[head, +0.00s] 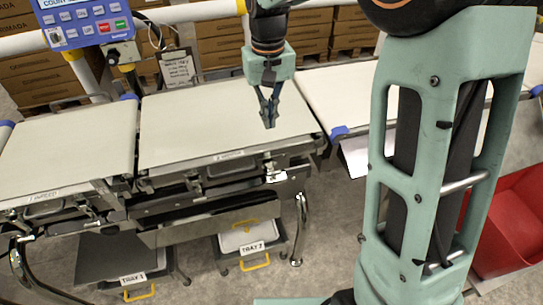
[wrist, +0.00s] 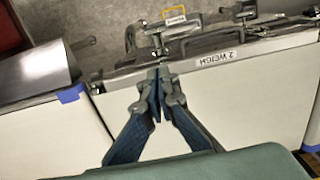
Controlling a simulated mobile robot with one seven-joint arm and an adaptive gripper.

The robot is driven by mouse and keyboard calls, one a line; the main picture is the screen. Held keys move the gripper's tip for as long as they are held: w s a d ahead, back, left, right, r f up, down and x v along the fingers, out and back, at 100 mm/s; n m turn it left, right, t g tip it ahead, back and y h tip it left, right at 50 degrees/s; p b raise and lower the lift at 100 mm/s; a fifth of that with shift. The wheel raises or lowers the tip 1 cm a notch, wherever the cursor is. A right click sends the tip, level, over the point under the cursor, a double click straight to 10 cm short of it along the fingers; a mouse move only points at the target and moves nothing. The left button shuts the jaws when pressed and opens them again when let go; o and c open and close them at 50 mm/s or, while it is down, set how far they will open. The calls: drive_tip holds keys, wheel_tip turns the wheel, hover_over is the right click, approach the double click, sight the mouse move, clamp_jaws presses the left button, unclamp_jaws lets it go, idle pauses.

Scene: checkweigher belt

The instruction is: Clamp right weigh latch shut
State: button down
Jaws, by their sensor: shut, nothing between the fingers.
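The weigh section is the middle belt (head: 225,122), with a "2 WEIGH" label (head: 228,155) on its front edge. The right weigh latch (head: 269,166) is a small metal clamp on the front face, near the right corner. It also shows in the wrist view (wrist: 156,40), just beyond my fingertips; I cannot tell whether its lever is open or closed. My gripper (head: 269,122) points down above the right part of the belt, behind the latch and apart from it. Its fingers meet in the wrist view (wrist: 157,82), shut and empty.
A left latch (head: 194,182) and a front handle (head: 232,168) sit along the same face. The infeed belt (head: 70,150) is at left and another belt (head: 335,95) at right. Tray 2 (head: 250,243) and tray 1 (head: 130,265) are below. A red bin (head: 510,225) stands at right.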

hover_over(271, 168)
drive_tip(key=f, duration=1)
drive_tip(key=shift+w+a+b, duration=0.15)
drive_tip(key=shift+w+b, duration=0.15)
drive_tip(key=shift+b, duration=0.05)
drive_tip(key=shift+s+d+f, duration=0.2)
drive_tip(key=shift+s+f, duration=0.45)
drive_tip(key=shift+f, duration=0.05)
drive_tip(key=shift+s+d+f, duration=0.2)
drive_tip(key=shift+s+f, duration=0.45)
drive_tip(key=shift+f+b, duration=0.2)
drive_tip(key=shift+b, duration=0.2)
drive_tip(key=shift+s+r+t, duration=0.1)
drive_tip(key=shift+s+t, duration=0.1)
drive_tip(key=shift+t, duration=0.1)
drive_tip(key=shift+b, duration=0.4)
